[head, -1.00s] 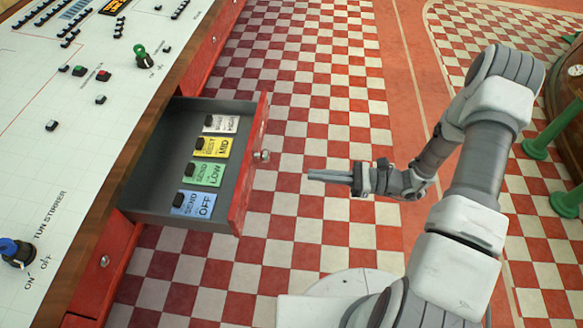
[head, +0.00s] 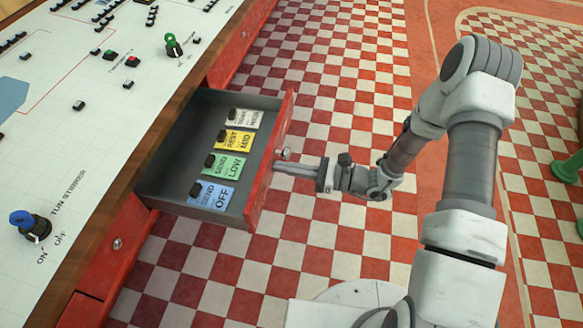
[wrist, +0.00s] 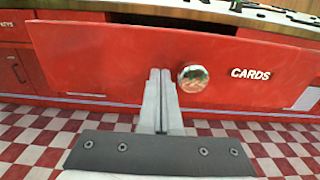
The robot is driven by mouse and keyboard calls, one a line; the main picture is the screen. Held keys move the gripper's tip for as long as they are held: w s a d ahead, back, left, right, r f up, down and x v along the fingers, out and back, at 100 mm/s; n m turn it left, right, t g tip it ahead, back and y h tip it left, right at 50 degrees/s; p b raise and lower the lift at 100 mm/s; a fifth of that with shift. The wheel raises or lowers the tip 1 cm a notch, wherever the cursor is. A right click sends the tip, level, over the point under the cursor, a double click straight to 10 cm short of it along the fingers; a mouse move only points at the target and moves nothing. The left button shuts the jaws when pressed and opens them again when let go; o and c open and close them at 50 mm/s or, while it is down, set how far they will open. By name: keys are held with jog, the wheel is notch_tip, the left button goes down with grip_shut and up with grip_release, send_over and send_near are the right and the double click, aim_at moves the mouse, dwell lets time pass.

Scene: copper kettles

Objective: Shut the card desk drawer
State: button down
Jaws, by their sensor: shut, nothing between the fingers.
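The card desk drawer (head: 181,213) stands pulled out from the desk in the head view, with several coloured cards in it, such as a yellow one (head: 233,140) and a blue one (head: 210,195). Its red front (wrist: 110,62) fills the upper wrist view and carries the word CARDS and a round metal knob (wrist: 192,78). The knob also shows in the head view (head: 286,154). My gripper (head: 275,169) is shut and empty, its fingertips at the drawer front, just beside the knob. I cannot tell whether they touch the front.
The desk top (head: 90,130) holds switches and a blue knob (head: 24,219) left of the drawer. Other red drawer fronts (head: 118,243) lie flush along the desk. Open checkered floor (head: 335,75) lies to the right. A green post (head: 567,167) stands at the far right.

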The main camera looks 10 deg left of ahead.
aim_at(240, 166)
jog(key=a, duration=0.8)
jog(key=w+a, duration=0.1)
jog(key=a, duration=0.8)
jog(key=w+a, duration=0.1)
jog(key=a, duration=0.7)
jog(key=shift+a+b, duration=0.35)
jog(key=shift+b, duration=0.05)
jog(key=shift+a, duration=0.25)
jog(key=shift+a+r, duration=0.15)
jog(key=shift+r, duration=0.1)
jog(key=shift+d, duration=0.5)
jog(key=d, duration=0.4)
jog(key=d+p, duration=0.1)
jog(key=d, duration=0.4)
jog(key=s+d+p, duration=0.1)
jog(key=d, duration=0.3)
jog(key=shift+d+f, duration=0.25)
jog(key=shift+d, duration=0.05)
